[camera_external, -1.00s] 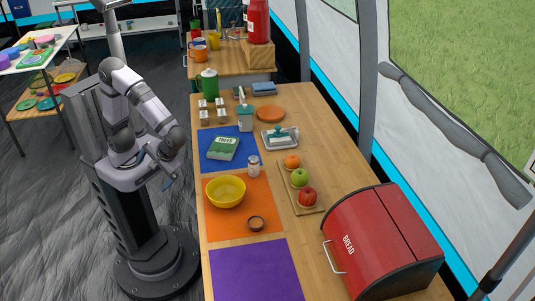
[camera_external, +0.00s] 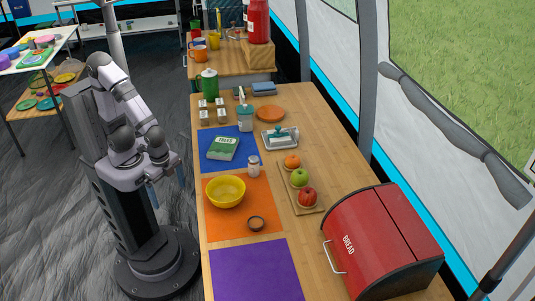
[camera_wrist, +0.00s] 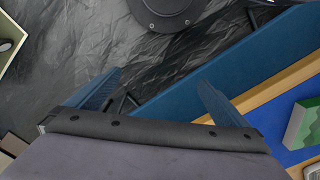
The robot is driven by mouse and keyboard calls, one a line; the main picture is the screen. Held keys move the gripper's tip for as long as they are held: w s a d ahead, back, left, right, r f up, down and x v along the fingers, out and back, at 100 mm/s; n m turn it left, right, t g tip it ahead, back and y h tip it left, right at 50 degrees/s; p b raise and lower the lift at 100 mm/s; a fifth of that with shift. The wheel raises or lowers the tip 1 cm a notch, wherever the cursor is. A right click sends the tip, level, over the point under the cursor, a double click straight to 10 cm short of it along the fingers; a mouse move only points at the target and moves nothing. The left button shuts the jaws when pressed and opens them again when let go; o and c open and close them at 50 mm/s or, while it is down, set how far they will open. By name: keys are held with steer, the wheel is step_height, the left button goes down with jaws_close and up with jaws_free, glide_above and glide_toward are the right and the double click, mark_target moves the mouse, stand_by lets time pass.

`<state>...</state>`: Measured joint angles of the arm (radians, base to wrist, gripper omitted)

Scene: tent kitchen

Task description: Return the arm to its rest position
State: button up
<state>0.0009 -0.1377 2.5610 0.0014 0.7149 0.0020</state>
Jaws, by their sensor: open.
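My gripper (camera_external: 167,190) hangs beside the left edge of the wooden counter, close to my own column, with its fingers pointing down. In the wrist view my gripper (camera_wrist: 160,95) shows two blue fingers spread wide apart, with nothing between them. Below the fingers are the dark floor (camera_wrist: 150,70) and the blue side of the counter (camera_wrist: 240,55). The arm is folded near the column in the external view.
The counter (camera_external: 270,235) holds a yellow bowl (camera_external: 225,191), a green-and-white carton (camera_external: 222,148), a shaker (camera_external: 254,167), fruit on a board (camera_external: 303,202) and a red bread box (camera_external: 375,235). The purple mat (camera_external: 255,272) is bare. Dark floor (camera_external: 60,200) lies open at left.

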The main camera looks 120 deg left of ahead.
step_height(320, 180, up, 22)
steer(key=p, duration=1.9)
steer(key=shift+f+p, duration=0.25)
steer(key=shift+p, duration=0.05)
